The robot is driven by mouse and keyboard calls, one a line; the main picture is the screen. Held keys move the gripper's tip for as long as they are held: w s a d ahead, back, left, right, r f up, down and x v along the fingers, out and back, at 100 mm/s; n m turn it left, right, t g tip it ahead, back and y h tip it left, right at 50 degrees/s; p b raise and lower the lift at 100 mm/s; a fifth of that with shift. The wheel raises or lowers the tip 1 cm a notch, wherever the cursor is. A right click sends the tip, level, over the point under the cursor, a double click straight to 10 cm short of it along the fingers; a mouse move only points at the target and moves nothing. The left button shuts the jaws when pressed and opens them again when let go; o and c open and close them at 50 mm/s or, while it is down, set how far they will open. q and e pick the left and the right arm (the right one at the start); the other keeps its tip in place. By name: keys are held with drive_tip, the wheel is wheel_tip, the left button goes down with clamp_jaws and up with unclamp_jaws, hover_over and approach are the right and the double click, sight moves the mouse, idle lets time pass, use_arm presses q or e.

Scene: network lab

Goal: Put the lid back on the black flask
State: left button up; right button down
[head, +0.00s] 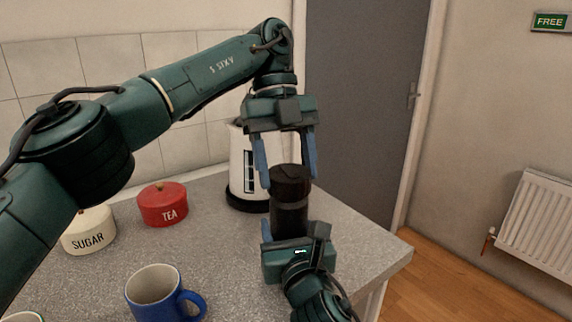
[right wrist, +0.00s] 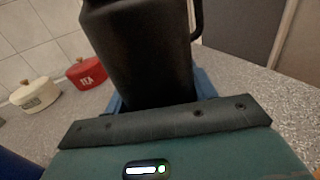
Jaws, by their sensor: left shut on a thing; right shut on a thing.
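The black flask (head: 289,221) stands upright near the right end of the counter, and its dark body fills the middle of the right wrist view (right wrist: 145,55). The dark lid (head: 290,181) is at the flask's top, in line with it; I cannot tell whether it is fully seated. My left gripper (head: 288,182) comes from above, its blue fingers either side of the lid, shut on it. My right gripper (head: 293,238) is low on the near side, shut on the flask body; its blue fingers show beside the body in the right wrist view.
A white kettle (head: 240,160) with a black base stands close behind and left of the flask. A red tea tin (head: 163,206), a cream sugar tin (head: 89,232) and a blue mug (head: 155,297) are on the left. The grey counter (head: 225,250) ends to the right.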

use_arm(q)
drive_tip(key=shift+r, duration=0.1)
drive_tip(key=o, duration=0.9)
drive_tip(key=shift+c, duration=0.2)
drive_tip(key=shift+r, duration=0.25)
drive_tip(key=r+n+t, duration=0.1)
drive_tip(key=r+n, duration=0.1)
drive_tip(key=r+n+t+y, duration=0.1)
drive_tip(key=n, duration=0.1)
drive_tip(key=r+n+t, duration=0.1)
drive_tip(key=r+n, duration=0.1)
drive_tip(key=shift+s+d+r+t+y, duration=0.1)
drive_tip(key=shift+s+r+t+y, duration=0.2)
drive_tip(key=shift+r, duration=0.05)
drive_tip(key=shift+r+n+t, duration=0.3)
drive_tip(key=shift+r+n, duration=0.15)
drive_tip(key=shift+n, duration=0.15)
